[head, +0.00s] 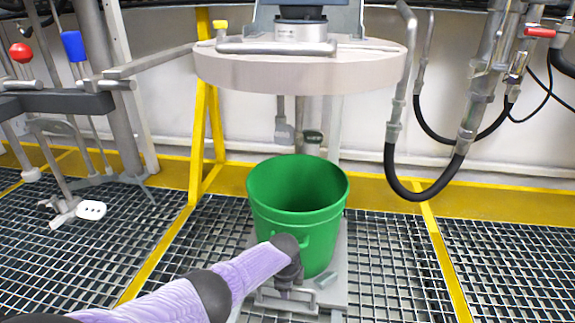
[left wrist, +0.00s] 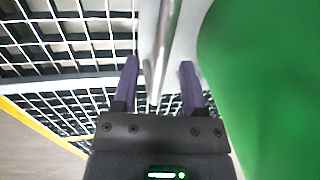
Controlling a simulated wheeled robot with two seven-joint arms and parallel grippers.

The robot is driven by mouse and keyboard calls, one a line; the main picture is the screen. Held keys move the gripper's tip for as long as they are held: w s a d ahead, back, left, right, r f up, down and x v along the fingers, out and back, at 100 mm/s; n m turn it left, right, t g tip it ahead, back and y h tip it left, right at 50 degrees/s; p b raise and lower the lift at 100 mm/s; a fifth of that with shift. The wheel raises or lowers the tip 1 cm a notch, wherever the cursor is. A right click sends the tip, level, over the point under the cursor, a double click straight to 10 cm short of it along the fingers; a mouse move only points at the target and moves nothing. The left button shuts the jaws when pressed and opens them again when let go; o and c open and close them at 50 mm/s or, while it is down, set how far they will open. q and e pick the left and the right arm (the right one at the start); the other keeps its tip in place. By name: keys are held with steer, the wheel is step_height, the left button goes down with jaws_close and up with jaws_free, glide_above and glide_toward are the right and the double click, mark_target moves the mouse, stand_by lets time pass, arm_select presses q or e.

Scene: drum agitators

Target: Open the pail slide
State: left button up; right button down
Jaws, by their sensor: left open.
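The green pail (head: 298,205) stands upright on the grey pail slide (head: 340,262) below the drum head. The slide's bar handle (head: 308,302) is at its front, low over the grating. My left gripper (head: 284,292) reaches in from the lower left, in front of the pail and at the handle. In the left wrist view my left gripper (left wrist: 159,66) is open, with a grey metal bar (left wrist: 154,85) between its two fingers. I cannot tell whether the fingers touch the bar. The pail (left wrist: 270,80) fills the right side there. My right gripper is not in view.
A round pale lid (head: 300,72) hangs above the pail. Agitator tools on a rack (head: 55,103) stand at the left. Pipes and a black hose (head: 425,190) hang at the right. Yellow posts (head: 198,130) flank the left side. The grating right of the slide is clear.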

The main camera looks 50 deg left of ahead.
arm_select(q)
jaws_close()
stand_by(1.4)
